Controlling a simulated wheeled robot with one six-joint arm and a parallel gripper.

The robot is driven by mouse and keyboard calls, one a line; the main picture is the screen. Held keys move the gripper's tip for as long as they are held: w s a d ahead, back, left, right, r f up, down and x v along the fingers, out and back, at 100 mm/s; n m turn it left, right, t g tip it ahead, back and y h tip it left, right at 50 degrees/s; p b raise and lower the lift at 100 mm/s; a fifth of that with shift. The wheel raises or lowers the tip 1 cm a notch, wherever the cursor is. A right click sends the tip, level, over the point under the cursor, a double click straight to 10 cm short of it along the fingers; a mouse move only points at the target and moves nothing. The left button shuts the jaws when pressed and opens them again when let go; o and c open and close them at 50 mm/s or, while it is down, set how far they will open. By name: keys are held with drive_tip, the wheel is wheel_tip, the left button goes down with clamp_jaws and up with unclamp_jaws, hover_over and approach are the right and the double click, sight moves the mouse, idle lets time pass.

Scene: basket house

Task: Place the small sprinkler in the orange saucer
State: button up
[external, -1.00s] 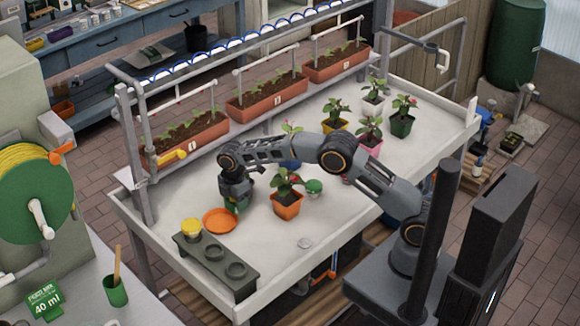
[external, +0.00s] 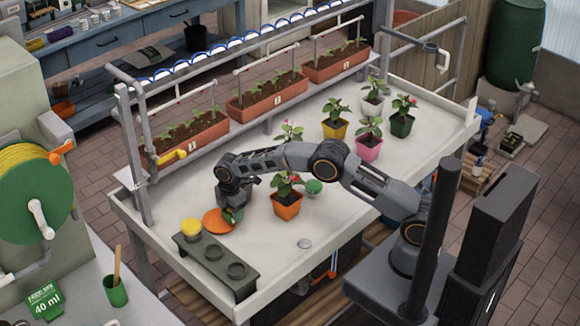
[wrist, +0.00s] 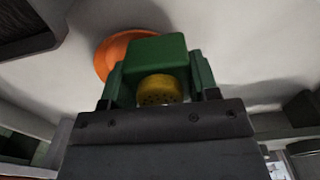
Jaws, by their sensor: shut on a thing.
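My gripper (external: 232,212) is shut on the small sprinkler, a green body (wrist: 158,52) with a yellow perforated head (wrist: 160,89). In the external view only a bit of green shows below my gripper. The orange saucer (external: 213,221) lies on the white table, and my gripper and the sprinkler overlap its right side in that view. In the wrist view the saucer (wrist: 108,52) shows behind and to the left of the sprinkler, partly hidden by it. I cannot tell whether the sprinkler touches the saucer.
An orange pot (external: 287,208) with a plant and a round green object (external: 314,187) stand to the right. Planters (external: 190,135) line the back shelf.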

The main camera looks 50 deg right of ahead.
drive_tip(key=shift+f, duration=0.3)
drive_tip(key=o, duration=1)
drive_tip(key=shift+r, duration=0.1)
